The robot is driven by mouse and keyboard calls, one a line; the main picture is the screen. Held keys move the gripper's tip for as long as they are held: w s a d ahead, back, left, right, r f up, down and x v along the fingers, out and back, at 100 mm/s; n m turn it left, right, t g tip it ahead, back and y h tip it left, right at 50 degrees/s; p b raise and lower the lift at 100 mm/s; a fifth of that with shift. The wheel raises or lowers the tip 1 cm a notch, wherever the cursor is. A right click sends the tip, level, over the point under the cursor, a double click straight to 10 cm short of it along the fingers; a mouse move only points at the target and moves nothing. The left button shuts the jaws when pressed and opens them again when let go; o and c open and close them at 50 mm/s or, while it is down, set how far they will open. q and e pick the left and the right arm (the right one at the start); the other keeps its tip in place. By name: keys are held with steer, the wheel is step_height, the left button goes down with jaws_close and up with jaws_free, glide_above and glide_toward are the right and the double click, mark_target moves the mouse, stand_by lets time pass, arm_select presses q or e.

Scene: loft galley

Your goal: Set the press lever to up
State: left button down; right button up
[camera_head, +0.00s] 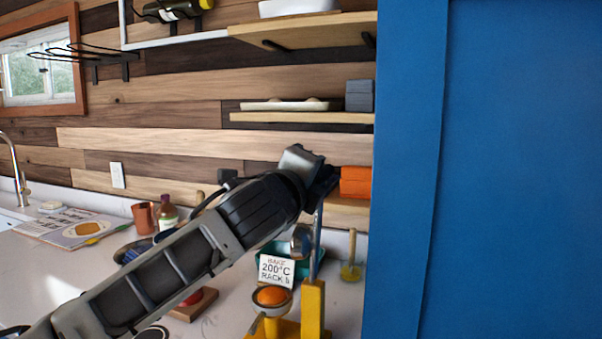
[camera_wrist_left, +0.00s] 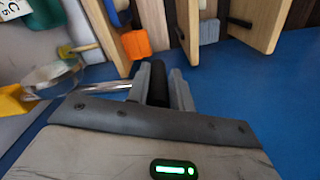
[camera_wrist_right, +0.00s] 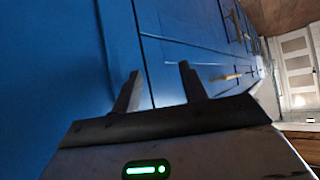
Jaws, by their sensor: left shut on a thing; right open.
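The press has a yellow frame (camera_head: 313,308), with an orange fruit (camera_head: 271,296) in its cup and a metal squeezing cone (camera_head: 301,241) above. Its metal lever (camera_head: 319,240) rises steeply from the post to my left gripper (camera_head: 324,188). In the left wrist view the lever's chrome rod (camera_wrist_left: 108,88) ends in a black grip (camera_wrist_left: 158,85), and my left gripper is shut on that grip. The gripper hides the lever's end in the head view. My right gripper (camera_wrist_right: 160,82) is open and empty, seen only in the right wrist view.
A tall blue panel (camera_head: 520,170) stands close to the right of the press. Wooden shelves (camera_head: 300,117) and an orange box (camera_head: 355,182) are behind my left gripper. A sign (camera_head: 276,270), a bottle (camera_head: 168,216) and a copper cup (camera_head: 143,218) stand on the counter. Blue cabinets (camera_wrist_right: 185,40) face my right gripper.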

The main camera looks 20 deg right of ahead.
arm_select(q)
steer(key=shift+f, duration=0.65)
arm_select(e)
steer(key=shift+f, duration=0.1)
arm_select(q)
steer(key=c, duration=1.5)
jaws_free()
steer(key=shift+c, duration=0.2)
steer(key=o, duration=0.4)
steer(key=shift+a, duration=0.1)
steer(key=shift+c, duration=0.2)
steer(key=shift+w+r, duration=0.1)
steer(key=shift+r, duration=0.1)
steer(key=shift+r, duration=0.1)
steer(key=b+v, duration=0.4)
steer(key=v, duration=1.2)
arm_select(e)
steer(key=shift+w+a+f, duration=0.1)
steer(key=shift+a+f, duration=0.15)
steer(key=shift+f, duration=0.2)
steer(key=shift+w+a+f, duration=0.1)
steer(key=shift+a+f, duration=0.1)
steer(key=shift+f, duration=0.25)
arm_select(q)
steer(key=shift+r, duration=0.1)
